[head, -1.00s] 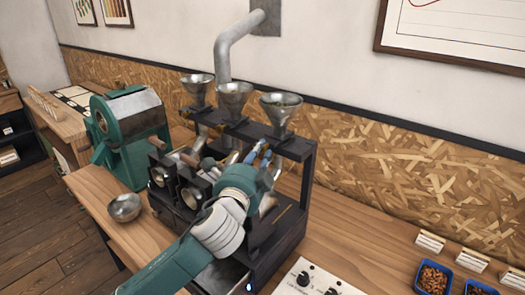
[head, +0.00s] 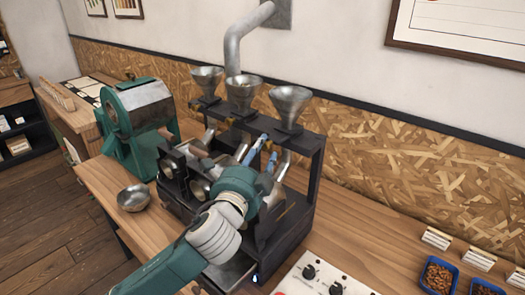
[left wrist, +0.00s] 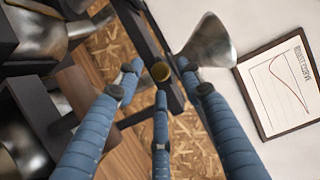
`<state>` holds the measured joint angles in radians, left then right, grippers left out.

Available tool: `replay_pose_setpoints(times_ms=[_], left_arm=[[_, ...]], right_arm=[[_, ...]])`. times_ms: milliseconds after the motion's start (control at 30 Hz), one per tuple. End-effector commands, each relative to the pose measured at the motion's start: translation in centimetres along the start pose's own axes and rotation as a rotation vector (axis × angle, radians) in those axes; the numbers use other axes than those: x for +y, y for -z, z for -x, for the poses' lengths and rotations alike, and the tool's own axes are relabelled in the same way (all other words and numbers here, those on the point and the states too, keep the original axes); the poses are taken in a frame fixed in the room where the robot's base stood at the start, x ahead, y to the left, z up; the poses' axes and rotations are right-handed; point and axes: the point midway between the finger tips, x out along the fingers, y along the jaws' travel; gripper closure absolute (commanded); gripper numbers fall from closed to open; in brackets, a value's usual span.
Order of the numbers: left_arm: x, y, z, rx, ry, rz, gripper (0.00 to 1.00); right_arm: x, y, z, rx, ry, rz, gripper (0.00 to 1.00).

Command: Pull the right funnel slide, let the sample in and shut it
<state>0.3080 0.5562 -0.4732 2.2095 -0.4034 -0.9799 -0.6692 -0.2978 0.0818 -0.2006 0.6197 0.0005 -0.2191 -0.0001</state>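The right funnel (head: 289,103) is a metal cone on the dark rack of the roaster. It also shows in the left wrist view (left wrist: 207,45). My left gripper (head: 260,155) reaches up to the rack under the right funnel. The slide's plate is hidden. My right gripper is not in view.
Two more funnels, the left (head: 206,82) and middle (head: 243,95), stand on the same rack (head: 318,165). A metal bowl (head: 133,198) and a green drum machine (head: 138,125) are to the left. A control panel (head: 320,275) and blue bean trays (head: 438,275) are on the right.

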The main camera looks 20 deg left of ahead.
Motion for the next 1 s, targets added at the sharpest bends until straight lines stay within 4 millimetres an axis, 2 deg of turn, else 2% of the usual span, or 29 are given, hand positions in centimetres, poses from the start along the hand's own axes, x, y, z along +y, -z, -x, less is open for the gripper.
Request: replay_pose_setpoints(times_ms=[200,400,1000], left_arm=[[0.1,0.0,3.9,0.002,-0.002,0.0,0.62],[0.1,-0.1,6.0,0.0,-0.002,0.0,0.62],[0.1,-0.1,6.2,0.0,-0.002,0.0,0.62]], right_arm=[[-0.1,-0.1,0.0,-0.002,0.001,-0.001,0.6],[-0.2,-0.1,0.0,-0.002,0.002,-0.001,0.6],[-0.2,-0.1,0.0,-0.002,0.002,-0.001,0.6]])
